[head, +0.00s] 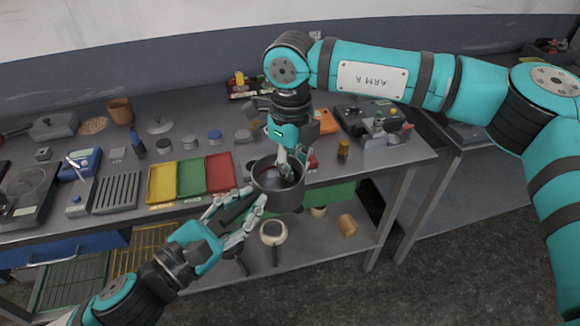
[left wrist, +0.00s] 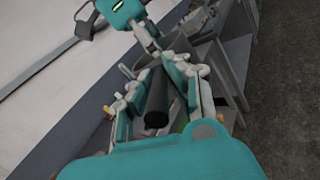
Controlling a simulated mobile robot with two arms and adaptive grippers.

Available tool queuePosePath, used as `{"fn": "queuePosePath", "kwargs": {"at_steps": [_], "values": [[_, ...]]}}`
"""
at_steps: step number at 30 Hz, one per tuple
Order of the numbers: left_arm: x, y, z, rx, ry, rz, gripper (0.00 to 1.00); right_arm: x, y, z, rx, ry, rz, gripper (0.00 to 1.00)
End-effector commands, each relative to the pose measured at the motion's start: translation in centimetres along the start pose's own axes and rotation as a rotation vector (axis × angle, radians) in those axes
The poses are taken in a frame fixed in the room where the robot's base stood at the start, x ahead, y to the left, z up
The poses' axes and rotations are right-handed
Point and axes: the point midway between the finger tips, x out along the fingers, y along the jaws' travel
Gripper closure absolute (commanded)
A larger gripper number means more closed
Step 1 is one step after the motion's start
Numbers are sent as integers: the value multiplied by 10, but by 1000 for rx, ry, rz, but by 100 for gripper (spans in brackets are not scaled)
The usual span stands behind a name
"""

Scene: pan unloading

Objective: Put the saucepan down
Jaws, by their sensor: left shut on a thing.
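The grey metal saucepan (head: 283,202) is at the table's front edge in the head view and looks held up in the air there. My left gripper (head: 236,212) comes from the lower left and is shut on its dark handle. In the left wrist view the handle (left wrist: 157,104) lies between the two fingers of my left gripper (left wrist: 158,82), and the pan body is mostly hidden. My right gripper (head: 291,165) points down from above, its fingers over or in the pan's opening. Whether it is open or shut, or touches something inside, is unclear.
Yellow (head: 161,184), green (head: 191,178) and red (head: 221,173) trays lie on the grey table (head: 262,143), left of the pan. A slotted grate (head: 116,193) is farther left. Small jars, a lid (head: 159,125) and a brown pot (head: 120,111) stand behind. A lower shelf (head: 325,236) holds several items.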

Motion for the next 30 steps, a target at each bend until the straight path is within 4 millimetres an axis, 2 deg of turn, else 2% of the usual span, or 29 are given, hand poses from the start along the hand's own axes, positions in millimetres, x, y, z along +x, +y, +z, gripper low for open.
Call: {"fn": "queuePosePath", "kwargs": {"at_steps": [1, 6, 7, 12, 22, 26, 30], "values": [[0, 0, 0, 1, -1, 1, 100, -1, 5, 1, -10, -1, 9, 100], [1, 1, 0, 1, 0, 1, 100, -1, 7, 1, -13, -2, 12, 100], [1, 1, 0, 1, 0, 1, 82, -1, 8, 1, -14, -3, 13, 100], [1, 1, -1, 1, 2, 2, 60, -1, 8, 2, -14, -3, 14, 100], [0, 0, -4, -14, 11, -1, 59, -1, 5, 1, -10, -2, 9, 100], [-2, -2, -29, -125, 77, -9, 59, -1, 5, 1, -9, -2, 8, 100], [-13, -4, -80, -353, 212, 5, 59, -1, 4, 1, -9, -2, 8, 100]]}}
